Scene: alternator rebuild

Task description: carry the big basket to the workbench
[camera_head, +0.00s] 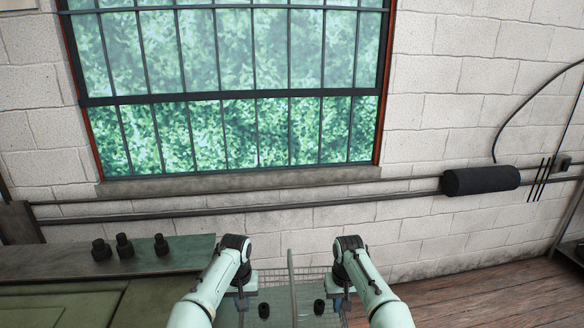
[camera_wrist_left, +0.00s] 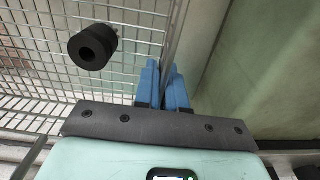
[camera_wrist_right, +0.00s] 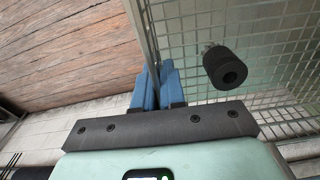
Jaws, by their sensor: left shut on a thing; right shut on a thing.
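The big basket (camera_head: 276,275) is a wire-mesh basket at the bottom middle of the head view, between my two arms. My left gripper (camera_head: 243,303) is shut on its left wall, and the blue fingers (camera_wrist_left: 163,80) pinch the wall's edge in the left wrist view. My right gripper (camera_head: 338,300) is shut on the opposite wall, with its fingers (camera_wrist_right: 155,82) on the edge in the right wrist view. A thin curved band (camera_head: 291,285) rises across the basket's middle. The workbench seems to be the green-topped surface (camera_head: 60,305) at the lower left; I cannot be sure.
Black cylinders (camera_head: 264,310) show within the basket's outline. Several dark knobbed pieces (camera_head: 124,246) stand on a ledge at the left. A barred window (camera_head: 235,90), pipes and a black roll (camera_head: 480,181) are on the brick wall ahead. Wooden floor (camera_head: 490,295) is open at the right.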

